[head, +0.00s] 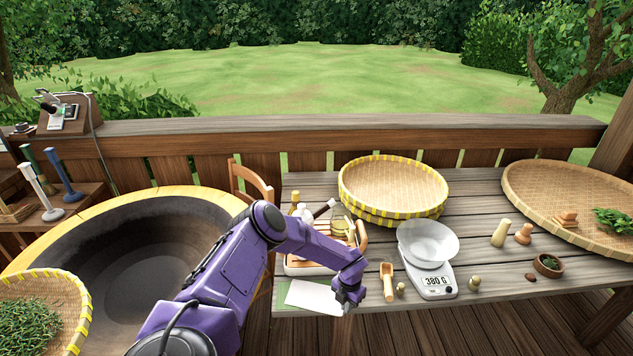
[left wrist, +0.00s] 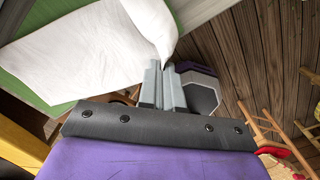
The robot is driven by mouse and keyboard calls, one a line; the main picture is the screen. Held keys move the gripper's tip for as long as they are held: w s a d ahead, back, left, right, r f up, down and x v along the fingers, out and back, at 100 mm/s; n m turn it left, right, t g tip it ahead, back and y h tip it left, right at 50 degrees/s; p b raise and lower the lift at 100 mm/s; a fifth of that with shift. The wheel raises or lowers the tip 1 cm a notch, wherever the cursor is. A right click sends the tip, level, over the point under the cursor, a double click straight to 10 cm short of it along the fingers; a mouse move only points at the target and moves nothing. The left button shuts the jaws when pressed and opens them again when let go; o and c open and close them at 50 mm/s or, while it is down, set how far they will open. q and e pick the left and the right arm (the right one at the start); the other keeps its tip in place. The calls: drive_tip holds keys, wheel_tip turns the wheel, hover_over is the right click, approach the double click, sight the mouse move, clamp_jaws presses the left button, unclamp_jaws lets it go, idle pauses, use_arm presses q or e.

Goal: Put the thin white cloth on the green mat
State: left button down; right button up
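The thin white cloth (head: 313,296) lies at the near left corner of the table, over the green mat (head: 281,296). Only strips of the mat show around it. In the left wrist view the cloth (left wrist: 85,62) is spread over the mat (left wrist: 70,92), with one part lifted into a fold that narrows toward the fingertips. My left gripper (head: 349,294) is at the right end of the cloth. In the left wrist view its fingers (left wrist: 164,68) are close together, with the cloth's fold between their tips. My right gripper is not in view.
A wooden scoop (head: 387,281) and a scale (head: 427,275) reading 380 g stand right of my left gripper. A tray (head: 301,268) with bottles is behind the cloth. Yellow-rimmed baskets (head: 393,187) are farther back. A large pan (head: 140,255) is at the left.

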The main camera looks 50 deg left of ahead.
use_arm(q)
drive_tip(key=c, duration=0.9)
unclamp_jaws()
drive_tip(key=shift+r, duration=0.1)
drive_tip(key=d+r, duration=0.1)
drive_tip(key=r, duration=0.2)
drive_tip(key=d+r, duration=0.1)
drive_tip(key=r, duration=0.2)
drive_tip(key=w+d+r, duration=0.1)
drive_tip(key=d+r, duration=0.1)
drive_tip(key=r, duration=0.2)
drive_tip(key=shift+f, duration=0.1)
